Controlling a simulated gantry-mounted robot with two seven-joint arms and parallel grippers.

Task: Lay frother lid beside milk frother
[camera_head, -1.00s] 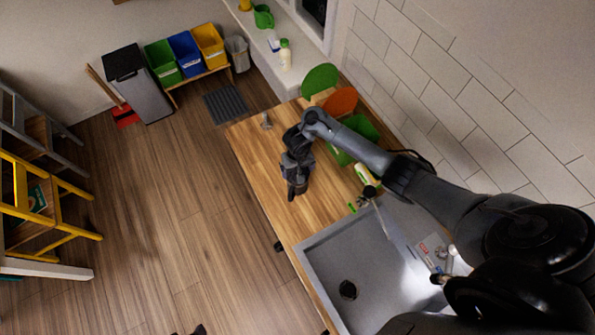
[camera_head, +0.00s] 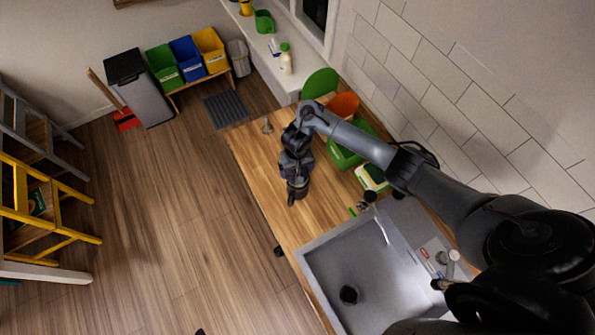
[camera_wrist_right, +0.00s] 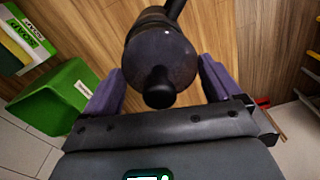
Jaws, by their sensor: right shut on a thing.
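The dark milk frother (camera_wrist_right: 152,18) stands on the wooden counter (camera_head: 262,165), with a handle showing at the top of the right wrist view. Its dark round lid (camera_wrist_right: 160,55), with a black knob, faces the wrist camera. The purple fingers of my right gripper (camera_wrist_right: 162,85) are on both sides of the lid, shut on it. I cannot tell whether the lid sits on the frother or is slightly above it. In the head view my right gripper (camera_head: 297,192) is over the counter's middle and mostly hides the frother. My left gripper is not in view.
A green bin (camera_wrist_right: 60,97) and a white-green box (camera_head: 371,178) are by the wall side. A grey sink (camera_head: 330,270) lies nearer me. A small metallic item (camera_head: 267,125) stands at the counter's far end. The counter left of the gripper is clear up to its edge.

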